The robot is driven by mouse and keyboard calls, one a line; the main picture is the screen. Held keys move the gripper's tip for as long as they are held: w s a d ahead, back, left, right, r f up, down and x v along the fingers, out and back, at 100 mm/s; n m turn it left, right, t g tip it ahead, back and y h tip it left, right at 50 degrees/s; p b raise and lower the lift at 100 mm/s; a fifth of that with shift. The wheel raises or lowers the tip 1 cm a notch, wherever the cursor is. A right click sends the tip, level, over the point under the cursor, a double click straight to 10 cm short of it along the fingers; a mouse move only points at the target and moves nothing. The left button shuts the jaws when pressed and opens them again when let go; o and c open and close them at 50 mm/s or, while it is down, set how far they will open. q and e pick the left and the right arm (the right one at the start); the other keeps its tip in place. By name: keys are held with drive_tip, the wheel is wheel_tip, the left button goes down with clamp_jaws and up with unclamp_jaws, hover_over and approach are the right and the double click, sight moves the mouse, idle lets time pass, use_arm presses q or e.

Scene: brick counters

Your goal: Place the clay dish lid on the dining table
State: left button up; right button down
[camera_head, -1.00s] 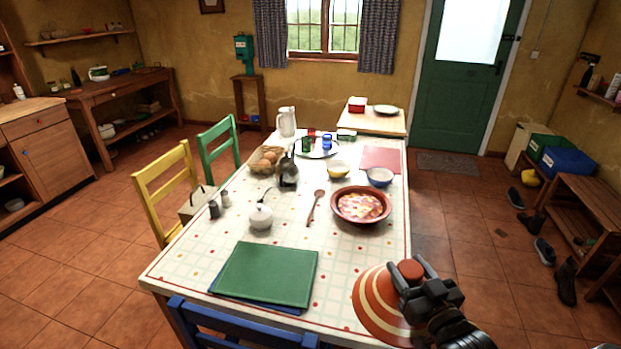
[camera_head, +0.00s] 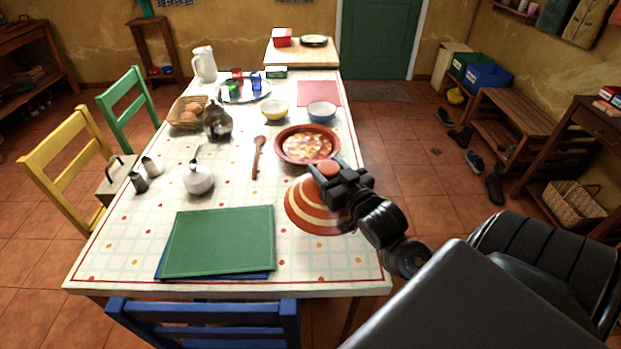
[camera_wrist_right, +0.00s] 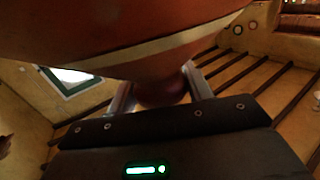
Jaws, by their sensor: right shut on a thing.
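The clay dish lid (camera_head: 308,207) is a terracotta cone with cream rings and a knob. My right gripper (camera_head: 330,172) is shut on its knob, and the lid appears over the right side of the dining table (camera_head: 120,262), near its front right corner. I cannot tell whether its rim touches the tabletop. In the right wrist view the lid (camera_wrist_right: 130,40) fills the upper part, with its knob (camera_wrist_right: 160,92) between the two fingers (camera_wrist_right: 158,95). The clay dish (camera_head: 283,150) with food stands just behind the lid. My left gripper is not in view.
A blue chair (camera_head: 200,318) is at the front edge. Some tabletop between placemats and lid is bare.

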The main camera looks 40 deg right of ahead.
drive_tip(key=w+f, duration=0.2)
drive_tip(key=w+d+f, duration=0.1)
drive_tip(key=w, duration=0.1)
drive_tip(key=w+f, duration=0.2)
drive_tip(key=shift+w+d+f, duration=0.15)
drive_tip(key=shift+d+f, duration=0.1)
drive_tip(key=shift+f, duration=0.05)
drive_tip(key=f, duration=0.3)
drive_tip(key=shift+w, duration=0.2)
drive_tip(key=shift+f, duration=0.25)
drive_tip(key=shift+f, duration=0.1)
drive_tip(key=c, duration=0.6)
unclamp_jaws()
drive_tip(key=shift+s+f, duration=0.1)
